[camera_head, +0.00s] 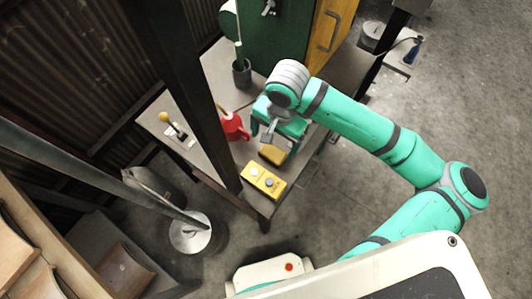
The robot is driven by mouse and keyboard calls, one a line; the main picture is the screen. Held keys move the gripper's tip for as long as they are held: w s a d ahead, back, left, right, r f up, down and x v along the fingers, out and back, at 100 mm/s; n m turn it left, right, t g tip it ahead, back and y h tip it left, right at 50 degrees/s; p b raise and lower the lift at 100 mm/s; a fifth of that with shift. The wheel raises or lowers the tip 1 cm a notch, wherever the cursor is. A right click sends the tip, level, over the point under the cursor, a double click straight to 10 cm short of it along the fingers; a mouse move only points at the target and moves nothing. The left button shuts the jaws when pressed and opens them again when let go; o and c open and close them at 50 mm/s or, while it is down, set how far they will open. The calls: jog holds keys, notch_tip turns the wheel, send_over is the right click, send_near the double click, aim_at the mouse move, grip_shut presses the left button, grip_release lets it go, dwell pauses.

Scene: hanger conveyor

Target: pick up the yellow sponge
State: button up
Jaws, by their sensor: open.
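The yellow sponge (272,154) appears as a small yellow block on the grey table, near its front right edge. My gripper (275,138) is above and just behind it in the picture, pointing down with its fingers apart. The gripper partly hides the far side of the sponge. I cannot tell how high the fingers are above the sponge or whether they touch it. Nothing shows held between them.
A yellow box with round buttons (263,181) sits at the table corner. A dark post (185,90) rises past the table. A green cabinet (275,40) stands behind.

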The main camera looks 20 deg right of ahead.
jog(key=r, duration=0.2)
send_over(273, 152)
jog(key=shift+m+h, duration=0.4)
jog(key=f, duration=0.5)
jog(key=shift+a+f, duration=0.25)
jog(key=shift+d+f, duration=0.15)
jog(key=shift+f, duration=1.2)
jog(key=shift+d+f, duration=0.1)
jog(key=shift+f, duration=1.2)
jog(key=shift+c, duration=0.3)
jog(key=c, duration=1.1)
